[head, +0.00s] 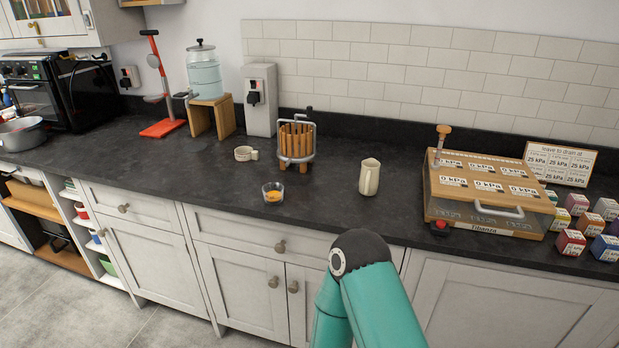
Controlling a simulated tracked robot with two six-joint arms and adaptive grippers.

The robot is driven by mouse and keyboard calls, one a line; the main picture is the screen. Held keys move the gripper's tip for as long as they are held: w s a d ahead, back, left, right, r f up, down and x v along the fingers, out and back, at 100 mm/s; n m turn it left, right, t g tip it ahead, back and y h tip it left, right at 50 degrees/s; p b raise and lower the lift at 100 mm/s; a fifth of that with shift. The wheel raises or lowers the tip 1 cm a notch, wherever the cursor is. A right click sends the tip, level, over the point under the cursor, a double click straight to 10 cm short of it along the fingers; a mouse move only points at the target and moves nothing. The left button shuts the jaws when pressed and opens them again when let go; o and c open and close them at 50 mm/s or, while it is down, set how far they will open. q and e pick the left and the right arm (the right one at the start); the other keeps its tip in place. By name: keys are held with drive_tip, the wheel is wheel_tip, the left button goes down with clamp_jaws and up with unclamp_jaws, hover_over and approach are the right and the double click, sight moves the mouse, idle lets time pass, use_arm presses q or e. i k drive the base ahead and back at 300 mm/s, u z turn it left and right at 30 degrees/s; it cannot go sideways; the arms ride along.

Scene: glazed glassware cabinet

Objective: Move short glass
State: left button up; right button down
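A short clear glass (272,193) with something orange-yellow in its bottom stands upright near the front edge of the dark counter (330,213), left of the middle of the head view. Nothing is touching it. A glazed cabinet (40,25) hangs at the top left, cut by the frame edge. Its contents are too small to tell apart. Part of one of my teal arms rises from the bottom edge in front of the drawers. Neither of my grippers is in view.
A white cup (246,153), a wooden slatted press (296,145) and a cream jug (369,177) stand near the glass. A wooden-topped box (489,193) and several small coloured boxes are at right.

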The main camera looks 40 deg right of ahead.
sight(273, 192)
drive_tip(key=z, duration=0.25)
drive_tip(key=i, duration=1)
drive_tip(key=z, duration=0.25)
drive_tip(key=k, duration=0.95)
drive_tip(key=z, duration=0.2)
drive_tip(key=i, duration=0.95)
drive_tip(key=u, duration=0.1)
